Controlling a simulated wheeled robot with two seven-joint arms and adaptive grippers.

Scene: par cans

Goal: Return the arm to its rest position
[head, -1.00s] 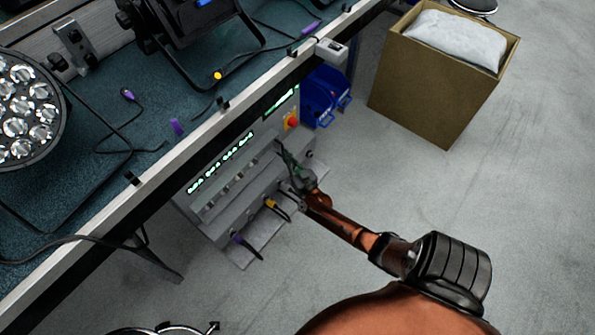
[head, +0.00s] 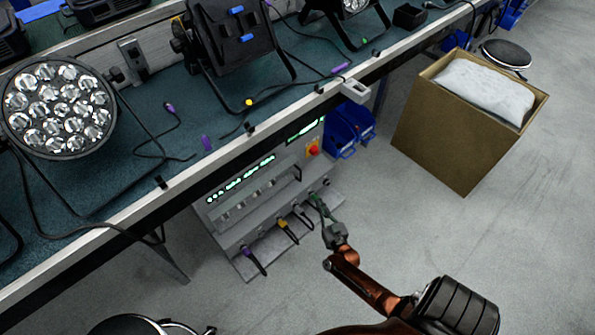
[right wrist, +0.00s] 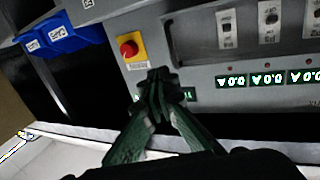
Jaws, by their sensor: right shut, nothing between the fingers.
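My right gripper (head: 314,200) is in front of the lower right part of a grey power panel (head: 232,212) under the bench. Its dark green fingers are closed together and hold nothing. The right wrist view shows the closed fingertips (right wrist: 157,82) overlapping the panel face just below the red knob (right wrist: 128,49) on its yellow plate. Whether they touch the panel cannot be told. My copper-coloured right arm reaches up from the bottom right of the head view. My left gripper is not in view.
Purple-marked (head: 248,254) and yellow-marked (head: 284,226) cable plugs sit at the panel's lower ledge. The bench (head: 120,196) carries stage lights and cables. Blue bins (head: 349,131) hang right of the panel.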

